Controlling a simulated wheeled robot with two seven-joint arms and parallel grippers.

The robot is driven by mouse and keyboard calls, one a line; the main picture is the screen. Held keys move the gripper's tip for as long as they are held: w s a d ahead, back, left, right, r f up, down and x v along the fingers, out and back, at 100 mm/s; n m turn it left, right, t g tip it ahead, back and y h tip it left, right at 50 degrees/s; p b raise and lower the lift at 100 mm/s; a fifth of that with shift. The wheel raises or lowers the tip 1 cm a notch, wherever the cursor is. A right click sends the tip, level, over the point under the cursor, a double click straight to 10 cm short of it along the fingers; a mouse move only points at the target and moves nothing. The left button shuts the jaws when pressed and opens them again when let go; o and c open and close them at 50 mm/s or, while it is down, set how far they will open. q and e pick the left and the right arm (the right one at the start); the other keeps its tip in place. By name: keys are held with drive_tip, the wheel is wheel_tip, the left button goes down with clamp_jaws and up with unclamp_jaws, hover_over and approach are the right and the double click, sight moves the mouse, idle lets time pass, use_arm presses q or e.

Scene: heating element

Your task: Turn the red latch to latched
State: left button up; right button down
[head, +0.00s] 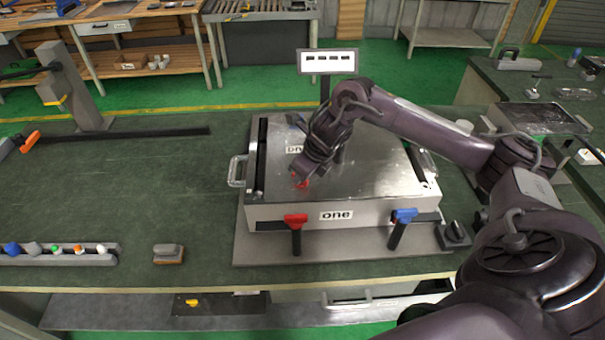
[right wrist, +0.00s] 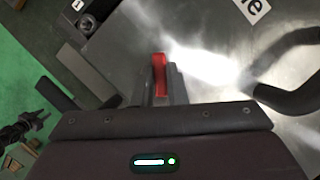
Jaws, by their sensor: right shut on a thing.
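A silver metal box (head: 375,170) lies on the green bench with its lid down. On its front face, left of a "one" label, is a red latch (head: 296,221) with a black lever hanging straight down. A blue latch (head: 404,215) with a tilted black lever is at the front right. My right gripper (head: 300,180) reaches down over the lid, behind the front red latch and apart from it. It is shut on a small red piece (right wrist: 159,72), seen between its fingers in the right wrist view. What that piece is attached to is hidden. My left gripper is out of view.
A black knob box (head: 455,234) sits at the box's right. A handle (head: 237,171) sticks out on its left. A rack of small coloured parts (head: 60,255) and a grey block (head: 168,253) lie left. A sign (head: 328,62) stands behind. The bench left of the box is mostly clear.

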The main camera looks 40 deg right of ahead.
drive_tip(key=shift+a+r+m+h+p, duration=0.15)
drive_tip(key=shift+m+h+p, duration=0.15)
drive_tip(key=shift+m, duration=0.7)
drive_tip(key=m+h+p, duration=0.1)
drive_tip(key=m, duration=0.1)
drive_tip(key=shift+r+m+p, duration=0.1)
drive_tip(key=shift+m+p, duration=0.2)
drive_tip(key=m+p, duration=0.1)
drive_tip(key=m, duration=0.1)
drive_tip(key=m+h+p, duration=0.1)
drive_tip(key=m+p, duration=0.1)
drive_tip(key=shift+a+h, duration=0.15)
drive_tip(key=shift+h, duration=0.15)
drive_tip(key=shift+m+h+p, duration=0.3)
drive_tip(key=shift+m+p, duration=0.5)
drive_tip(key=shift+p, duration=0.2)
drive_tip(key=shift+f, duration=0.25)
drive_tip(key=c, duration=1.4)
unclamp_jaws()
drive_tip(key=shift+c, duration=0.2)
